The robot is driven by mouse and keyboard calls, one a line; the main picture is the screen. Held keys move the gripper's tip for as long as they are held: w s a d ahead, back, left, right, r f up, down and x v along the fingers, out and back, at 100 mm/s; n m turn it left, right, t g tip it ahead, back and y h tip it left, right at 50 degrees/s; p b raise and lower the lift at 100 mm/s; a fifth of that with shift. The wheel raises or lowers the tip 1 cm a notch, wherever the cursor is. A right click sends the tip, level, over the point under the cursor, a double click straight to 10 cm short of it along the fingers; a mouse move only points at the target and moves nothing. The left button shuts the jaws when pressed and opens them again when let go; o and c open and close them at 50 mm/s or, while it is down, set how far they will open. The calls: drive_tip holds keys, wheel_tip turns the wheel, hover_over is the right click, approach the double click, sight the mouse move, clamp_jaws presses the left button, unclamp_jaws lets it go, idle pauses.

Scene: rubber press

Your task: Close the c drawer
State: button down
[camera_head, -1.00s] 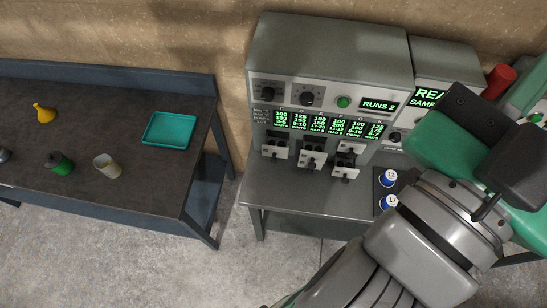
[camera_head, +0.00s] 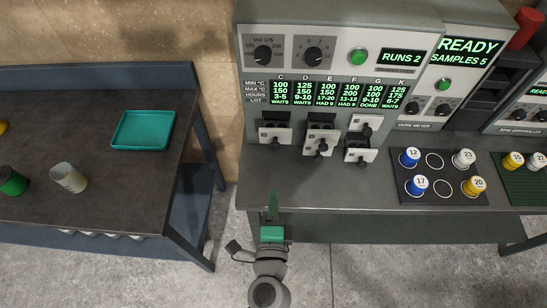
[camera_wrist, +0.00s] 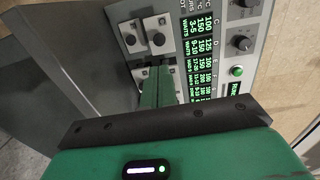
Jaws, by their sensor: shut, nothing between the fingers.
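A bank of small white-fronted drawers with dark knobs sits under the green readouts of the grey press cabinet. The leftmost drawer (camera_head: 275,133), below the letter C, stands out from the cabinet; how far is hard to judge. My gripper (camera_head: 273,196) is shut and empty. It is over the bench's front edge, below and in front of that drawer and apart from it. In the wrist view, my shut fingers (camera_wrist: 157,86) point at the cabinet and hide part of the drawers. Two drawer fronts with knobs show above them, the nearer one (camera_wrist: 130,38) farther from the panel.
More drawers (camera_head: 320,140) stand out right beside the leftmost one. A dark tray (camera_head: 425,194) with numbered cups is on the bench to the right. A side table (camera_head: 110,195) with a teal tray (camera_head: 143,130) is at left. The bench top (camera_head: 310,195) before the drawers is clear.

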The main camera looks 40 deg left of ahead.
sight(275, 147)
drive_tip(key=x, duration=1.3)
drive_tip(key=shift+p, duration=0.4)
